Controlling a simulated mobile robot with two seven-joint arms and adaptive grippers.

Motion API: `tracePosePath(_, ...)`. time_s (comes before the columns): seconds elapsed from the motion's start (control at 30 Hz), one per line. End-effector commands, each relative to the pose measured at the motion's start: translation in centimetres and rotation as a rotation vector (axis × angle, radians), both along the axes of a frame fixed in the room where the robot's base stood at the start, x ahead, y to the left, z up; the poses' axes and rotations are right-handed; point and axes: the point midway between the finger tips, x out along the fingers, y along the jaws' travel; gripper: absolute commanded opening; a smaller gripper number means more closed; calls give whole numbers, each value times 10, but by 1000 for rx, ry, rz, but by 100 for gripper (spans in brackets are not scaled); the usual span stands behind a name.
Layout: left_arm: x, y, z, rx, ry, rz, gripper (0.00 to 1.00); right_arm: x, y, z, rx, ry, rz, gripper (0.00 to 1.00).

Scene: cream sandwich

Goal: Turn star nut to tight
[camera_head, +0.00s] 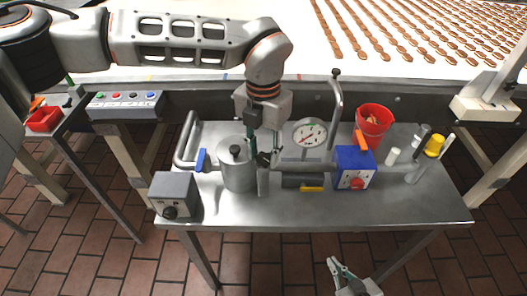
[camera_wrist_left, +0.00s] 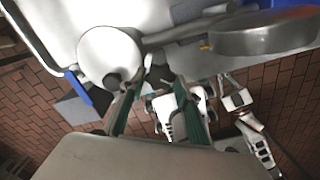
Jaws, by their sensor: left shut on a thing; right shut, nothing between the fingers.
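The dark star nut (camera_head: 263,158) sits on the pipework just right of the metal canister (camera_head: 238,172) on the steel table. In the left wrist view the dark star nut (camera_wrist_left: 160,72) shows at the fingertips, partly hidden by them. My left gripper (camera_head: 264,150) reaches down from above and is shut on the star nut; its green-sided fingers (camera_wrist_left: 156,86) stand on either side of it in the wrist view. The nut's exact angle is too small to tell. My right gripper (camera_head: 338,268) is shut and empty, low in front of the table's front edge.
A round pressure gauge (camera_head: 309,132), a blue box (camera_head: 354,167) with a red knob and a red bucket (camera_head: 373,126) stand to the right. A grey box (camera_head: 175,195) stands front left. A blue-handled lever (camera_head: 201,160) is beside the canister. The table's front right is clear.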

Motion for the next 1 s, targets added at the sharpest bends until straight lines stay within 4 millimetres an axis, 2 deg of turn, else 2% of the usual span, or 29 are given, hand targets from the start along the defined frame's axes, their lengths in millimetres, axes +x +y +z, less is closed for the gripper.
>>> tracePosePath(0.6, 1, 0, 2, 0, -2, -558, 11, -1, -1, 2, -2, 4, 0, 0)
tracePosePath(1.0, 2, 0, 2, 0, -3, -765, 11, 0, -1, 5, -2, 3, 0, 0)
